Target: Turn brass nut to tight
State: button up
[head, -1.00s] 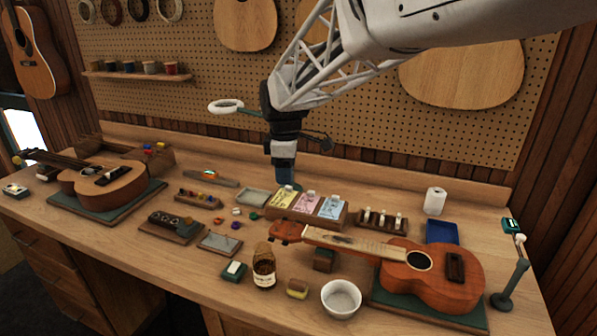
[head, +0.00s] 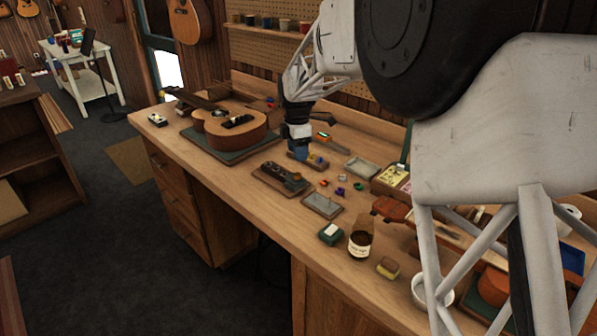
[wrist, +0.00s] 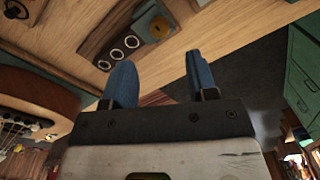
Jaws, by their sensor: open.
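The brass nut (wrist: 158,28) is a small round yellow piece on a teal block (wrist: 151,20) in the wrist view. The block sits at one end of a dark wooden board (wrist: 97,42) with several round silver-rimmed holes. In the head view the board (head: 266,181) lies at mid bench, with the block (head: 296,181) at its right end; the nut is too small to make out there. My gripper (wrist: 161,78) is open and empty, its two blue fingers apart from the nut. In the head view my gripper (head: 299,151) hangs just behind the board.
A metal tray (head: 322,206), a bottle (head: 360,240) and a green box (head: 331,234) stand to the right. Small coloured pieces lie between. My arm covers much of the right side.

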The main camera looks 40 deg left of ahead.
aim_at(297, 173)
jog(key=shift+a+f, duration=0.1)
dwell(0.3)
jog(key=shift+s+f, duration=0.1)
jog(key=shift+f, duration=3.75)
jog(key=shift+c, duration=0.5)
jog(key=c, duration=0.8)
jog(key=shift+c, duration=0.2)
